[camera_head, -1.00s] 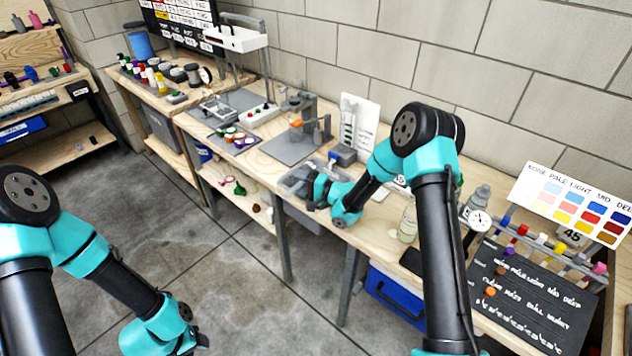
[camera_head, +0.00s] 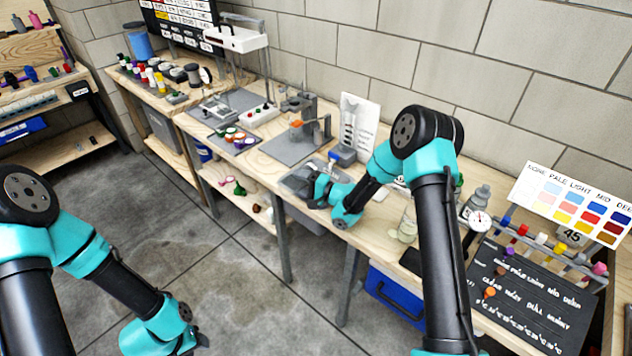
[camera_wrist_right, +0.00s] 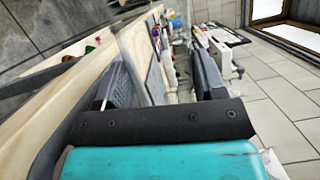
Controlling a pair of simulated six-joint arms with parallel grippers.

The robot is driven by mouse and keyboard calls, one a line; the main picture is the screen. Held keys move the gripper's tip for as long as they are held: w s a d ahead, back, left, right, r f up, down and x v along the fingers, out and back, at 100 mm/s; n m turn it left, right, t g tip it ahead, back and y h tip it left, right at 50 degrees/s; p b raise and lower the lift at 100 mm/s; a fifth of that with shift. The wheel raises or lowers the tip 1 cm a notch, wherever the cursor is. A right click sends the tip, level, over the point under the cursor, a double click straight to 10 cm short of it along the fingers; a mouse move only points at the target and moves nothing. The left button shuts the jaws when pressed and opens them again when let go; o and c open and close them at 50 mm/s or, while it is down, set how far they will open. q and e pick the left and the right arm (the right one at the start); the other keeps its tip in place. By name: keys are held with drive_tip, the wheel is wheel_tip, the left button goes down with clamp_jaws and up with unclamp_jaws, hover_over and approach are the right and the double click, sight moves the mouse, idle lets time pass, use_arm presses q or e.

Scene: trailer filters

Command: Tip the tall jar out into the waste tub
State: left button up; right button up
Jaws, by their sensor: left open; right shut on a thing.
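My right gripper (camera_head: 305,184) is at the front edge of the bench, by a grey open tub (camera_head: 291,186). In the right wrist view its two dark fingers (camera_wrist_right: 160,92) stand apart. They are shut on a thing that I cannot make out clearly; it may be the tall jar. A clear glass vessel (camera_head: 408,222) with pale stuff low in it stands on the bench beside my right arm, partly hidden by it. My left gripper (camera_head: 203,340) is low at the front, over the floor, open, with its fingers barely showing.
A grey mat with a small stand (camera_head: 303,130) and a white card (camera_head: 357,122) are behind the right gripper. A blue crate (camera_head: 395,292) is below the bench.

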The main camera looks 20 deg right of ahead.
sight(309, 168)
drive_tip(key=shift+w+d+r+m+t+y, duration=0.15)
drive_tip(key=shift+d+r+m, duration=0.15)
drive_tip(key=shift+m, duration=0.35)
drive_tip(key=shift+w+d+r+m+t+y, duration=0.1)
drive_tip(key=shift+w+d+r+m+t, duration=0.1)
drive_tip(key=shift+r+m, duration=0.3)
drive_tip(key=shift+w+d+r+m+t+y, duration=0.15)
drive_tip(key=shift+d+r+m, duration=0.1)
drive_tip(key=shift+m, duration=0.5)
idle(1.0)
drive_tip(key=shift+w+d+r+m+t, duration=0.3)
drive_tip(key=shift+d+r+m, duration=0.15)
drive_tip(key=shift+m, duration=0.55)
drive_tip(key=shift+w+d+r+m+t, duration=0.3)
drive_tip(key=shift+d+r+m, duration=0.15)
drive_tip(key=shift+m, duration=0.55)
idle(0.8)
drive_tip(key=shift+f, duration=0.1)
idle(0.7)
drive_tip(key=n, duration=0.1)
drive_tip(key=s+a+f+n, duration=0.1)
drive_tip(key=shift+a+n+g, duration=0.2)
drive_tip(key=shift+n+g, duration=0.1)
drive_tip(key=shift+s+a+f+n+g, duration=0.25)
drive_tip(key=shift+a+f+n+g, duration=0.25)
drive_tip(key=shift+n, duration=0.6)
drive_tip(key=shift+f, duration=0.15)
